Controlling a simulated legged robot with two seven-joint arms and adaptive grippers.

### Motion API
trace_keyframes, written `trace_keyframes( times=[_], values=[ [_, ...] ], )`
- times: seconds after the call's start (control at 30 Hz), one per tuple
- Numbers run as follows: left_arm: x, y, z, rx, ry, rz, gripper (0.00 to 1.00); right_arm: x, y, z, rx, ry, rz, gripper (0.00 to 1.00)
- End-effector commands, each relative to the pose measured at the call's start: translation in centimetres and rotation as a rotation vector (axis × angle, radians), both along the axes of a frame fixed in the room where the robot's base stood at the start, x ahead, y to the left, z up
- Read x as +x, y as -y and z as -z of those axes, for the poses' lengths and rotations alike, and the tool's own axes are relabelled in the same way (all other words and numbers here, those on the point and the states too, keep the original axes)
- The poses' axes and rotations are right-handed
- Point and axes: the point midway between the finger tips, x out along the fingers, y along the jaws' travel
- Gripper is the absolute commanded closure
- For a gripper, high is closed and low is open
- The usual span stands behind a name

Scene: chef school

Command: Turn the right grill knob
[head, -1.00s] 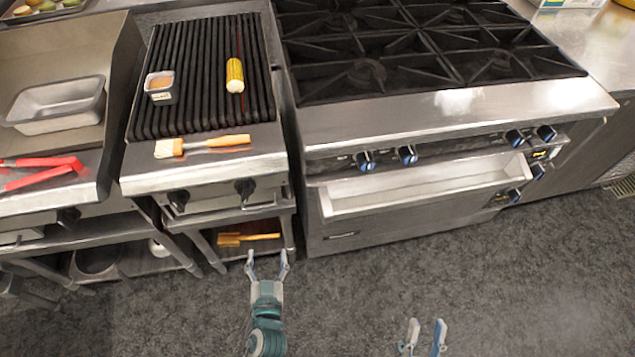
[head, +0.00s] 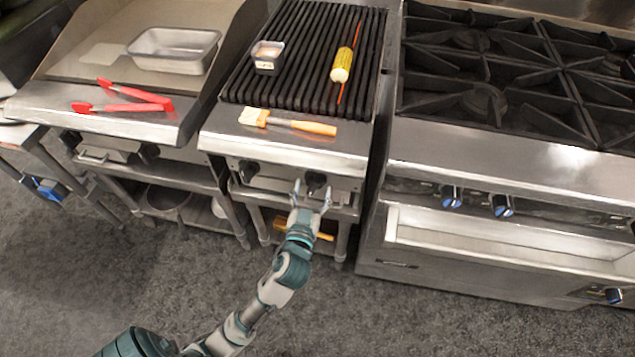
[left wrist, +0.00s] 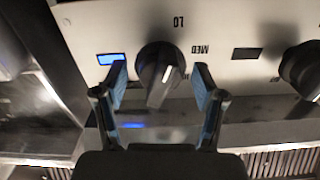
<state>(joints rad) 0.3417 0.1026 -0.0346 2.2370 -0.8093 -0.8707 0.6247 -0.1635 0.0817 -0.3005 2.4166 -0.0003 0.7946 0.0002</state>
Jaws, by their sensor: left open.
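The right grill knob (head: 316,181) is a black knob on the steel front of the grill (head: 255,148). The left grill knob (head: 249,170) sits to its left on the same panel. My left gripper (head: 312,194) is open right at the right knob. In the left wrist view, the knob (left wrist: 158,72) shows between the two spread fingers of the gripper (left wrist: 160,84). I cannot tell whether they touch it. "LO" and "MED" labels show on the panel around it, and the other knob (left wrist: 301,70) is at the right edge. My right gripper is out of view.
A brush (head: 288,122) lies on the grill's front ledge. Corn (head: 343,65) and a small container (head: 267,56) are on the grate. Red tongs (head: 125,97) lie on the griddle ledge at left. The stove (head: 480,150) stands at right. A shelf is under the grill.

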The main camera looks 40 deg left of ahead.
Motion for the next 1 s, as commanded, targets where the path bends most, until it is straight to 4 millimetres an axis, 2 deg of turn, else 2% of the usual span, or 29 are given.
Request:
trace_keyframes(
  times=[0.2,0.5,0.53,0.7,1.0],
  values=[
    [1.8,-1.2,0.2,-0.003,-0.001,0.001,0.3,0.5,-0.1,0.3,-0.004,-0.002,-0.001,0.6],
    [2.0,-1.3,0.1,-0.004,0.0,0.001,0.3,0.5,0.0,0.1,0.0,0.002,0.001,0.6],
    [2.0,-1.3,0.1,-0.004,0.0,0.001,0.35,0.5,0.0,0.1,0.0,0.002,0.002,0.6],
    [1.9,-1.3,0.1,-0.003,-0.001,0.0,0.75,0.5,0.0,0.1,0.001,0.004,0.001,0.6],
    [1.9,-1.3,-0.1,0.02,-0.012,0.001,0.75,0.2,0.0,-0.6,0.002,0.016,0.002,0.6]
  ],
)
